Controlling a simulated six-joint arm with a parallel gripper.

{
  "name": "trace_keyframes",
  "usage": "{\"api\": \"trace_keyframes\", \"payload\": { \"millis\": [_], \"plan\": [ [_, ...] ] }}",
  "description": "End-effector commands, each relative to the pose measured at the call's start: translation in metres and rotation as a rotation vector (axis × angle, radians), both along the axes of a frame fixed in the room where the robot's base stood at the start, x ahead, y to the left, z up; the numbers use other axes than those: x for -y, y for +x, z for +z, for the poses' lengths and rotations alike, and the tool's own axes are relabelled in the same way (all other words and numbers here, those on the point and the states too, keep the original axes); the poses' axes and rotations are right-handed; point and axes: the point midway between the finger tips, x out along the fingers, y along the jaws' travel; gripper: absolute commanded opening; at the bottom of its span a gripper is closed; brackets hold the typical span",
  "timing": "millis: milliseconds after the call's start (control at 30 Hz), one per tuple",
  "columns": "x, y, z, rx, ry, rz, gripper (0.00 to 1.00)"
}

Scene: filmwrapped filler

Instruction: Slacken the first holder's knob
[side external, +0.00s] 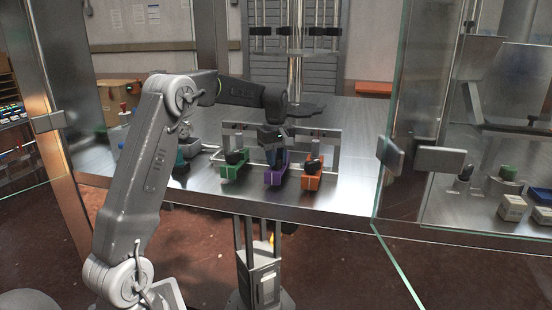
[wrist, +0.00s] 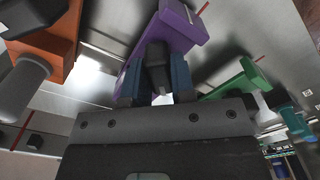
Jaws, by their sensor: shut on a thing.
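Three coloured holders stand in a row on the metal bench: a green holder (side external: 232,173), a purple holder (side external: 274,177) and an orange holder (side external: 311,182). The green holder has a black knob (side external: 236,157), and the orange holder has a black knob (side external: 312,164). My gripper (side external: 272,150) points down over the purple holder. In the wrist view its two bluish fingers (wrist: 154,82) are shut on the dark knob (wrist: 157,62) of the purple holder (wrist: 178,28). The orange holder (wrist: 52,40) and green holder (wrist: 240,85) flank it there.
A metal frame (side external: 333,152) runs behind the holders. A cardboard box (side external: 118,95) stands at the back left. A glass panel (side external: 402,110) bounds the right side, with small blocks (side external: 512,207) behind it. The bench (side external: 350,195) is bare right of the orange holder.

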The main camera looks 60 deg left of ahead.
Motion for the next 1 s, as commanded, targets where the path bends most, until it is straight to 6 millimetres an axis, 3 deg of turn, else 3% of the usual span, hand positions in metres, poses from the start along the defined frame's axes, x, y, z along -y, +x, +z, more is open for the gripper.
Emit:
{"api": "trace_keyframes", "payload": {
  "millis": [300, 667, 1000],
  "plan": [
    [-0.0005, 0.0003, 0.0007, 0.003, 0.002, -0.001, 0.49],
    [-0.0007, 0.0006, -0.0003, 0.003, 0.002, -0.049, 0.49],
    [-0.0002, 0.0005, 0.0000, 0.001, 0.002, -0.414, 0.49]
  ]
}}
